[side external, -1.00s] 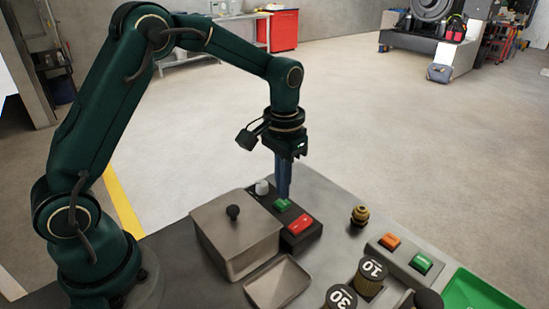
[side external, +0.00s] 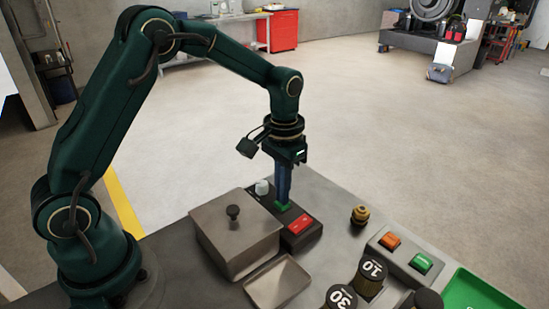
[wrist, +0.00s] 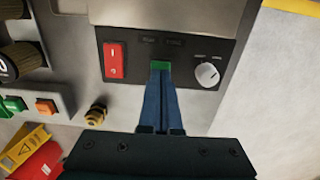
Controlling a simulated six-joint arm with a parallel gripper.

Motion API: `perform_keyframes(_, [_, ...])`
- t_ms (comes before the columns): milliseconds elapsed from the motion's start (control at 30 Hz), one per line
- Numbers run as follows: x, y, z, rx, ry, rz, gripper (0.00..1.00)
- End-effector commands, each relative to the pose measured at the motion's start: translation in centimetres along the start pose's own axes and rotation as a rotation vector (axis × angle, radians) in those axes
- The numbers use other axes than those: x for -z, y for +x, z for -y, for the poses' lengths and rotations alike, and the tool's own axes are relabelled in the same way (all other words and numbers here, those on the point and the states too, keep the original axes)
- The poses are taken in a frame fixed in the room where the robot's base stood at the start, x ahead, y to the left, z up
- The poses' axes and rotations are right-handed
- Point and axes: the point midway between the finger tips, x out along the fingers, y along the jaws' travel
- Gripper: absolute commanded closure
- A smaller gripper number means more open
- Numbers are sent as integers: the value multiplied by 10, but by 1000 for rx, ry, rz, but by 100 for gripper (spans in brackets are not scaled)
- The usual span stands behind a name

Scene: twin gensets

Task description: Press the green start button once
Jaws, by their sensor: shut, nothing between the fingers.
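The green start button (side external: 281,206) sits on a black control panel (side external: 258,194) between a red rocker switch (side external: 300,224) and a pale knob (side external: 262,188). My gripper (side external: 282,203) is shut and empty, pointing down with its blue fingertips at the button. In the wrist view, the fingertips (wrist: 161,74) cover most of the button, and a strip of green (wrist: 160,65) shows just beyond them. The tips look to be on the button or very close to it; whether it is pushed in cannot be told.
A grey lidded box (side external: 236,240) with a black knob stands left of the panel, and an open tray (side external: 278,284) in front. A brass fitting (side external: 360,214), another panel with orange (side external: 390,241) and green (side external: 421,262) buttons, and weights marked 10 (side external: 371,273) and 30 (side external: 341,298) lie to the right.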

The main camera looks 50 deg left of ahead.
Motion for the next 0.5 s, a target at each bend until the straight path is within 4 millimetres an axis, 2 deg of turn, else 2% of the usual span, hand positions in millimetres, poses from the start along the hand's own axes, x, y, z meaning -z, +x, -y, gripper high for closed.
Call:
perform_keyframes(300, [0,5,0,0,0,1,100])
perform_keyframes(500, [1,-2,0,0,0,-2,100])
